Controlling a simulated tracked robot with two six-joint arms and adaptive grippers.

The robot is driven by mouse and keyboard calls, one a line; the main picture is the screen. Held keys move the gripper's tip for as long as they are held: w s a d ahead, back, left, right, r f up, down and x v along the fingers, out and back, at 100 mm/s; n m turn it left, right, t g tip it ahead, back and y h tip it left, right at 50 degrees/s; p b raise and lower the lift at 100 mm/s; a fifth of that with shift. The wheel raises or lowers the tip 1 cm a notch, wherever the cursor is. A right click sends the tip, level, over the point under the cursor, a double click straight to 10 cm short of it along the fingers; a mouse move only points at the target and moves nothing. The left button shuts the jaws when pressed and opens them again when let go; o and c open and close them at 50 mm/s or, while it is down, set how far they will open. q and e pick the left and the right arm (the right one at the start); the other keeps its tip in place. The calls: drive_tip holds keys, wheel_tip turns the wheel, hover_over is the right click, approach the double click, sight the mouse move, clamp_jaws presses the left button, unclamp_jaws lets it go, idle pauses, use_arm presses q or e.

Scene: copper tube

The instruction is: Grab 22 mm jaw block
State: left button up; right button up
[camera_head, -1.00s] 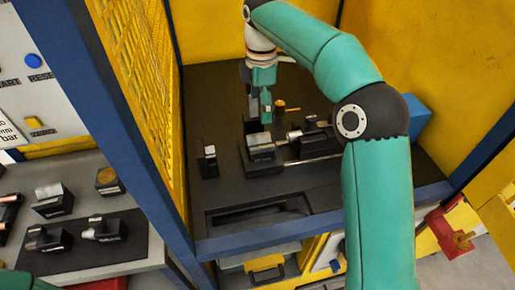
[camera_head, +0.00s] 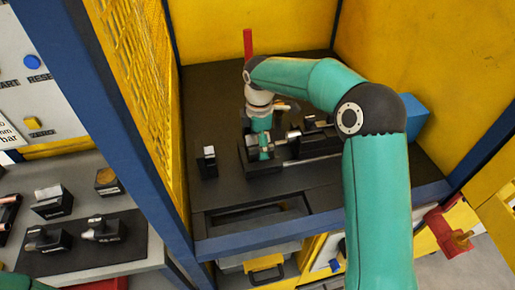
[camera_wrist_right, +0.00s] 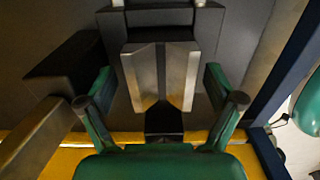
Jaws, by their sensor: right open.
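A metal jaw block (camera_wrist_right: 146,78) with a split, V-shaped silver face fills the middle of the right wrist view. It sits in the machine bay; its size marking cannot be read. My right gripper (camera_wrist_right: 160,88) is open, with one green finger on each side of the block and visible gaps between them. In the head view my right gripper (camera_head: 262,145) points down over the block, mostly hiding it. My left gripper is not in view; only a bit of teal shows at the lower left corner.
A small black-and-silver block (camera_head: 208,161) stands left of the fixture. Several other blocks, such as one on the left bench (camera_head: 52,202), lie outside the blue post (camera_head: 110,120). A yellow mesh wall (camera_head: 138,75) bounds the bay's left side. A red upright bar (camera_head: 248,44) shows behind.

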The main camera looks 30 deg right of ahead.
drive_tip(key=shift+f, duration=0.1)
drive_tip(key=shift+c, duration=0.4)
clamp_jaws()
drive_tip(key=shift+w, duration=0.1)
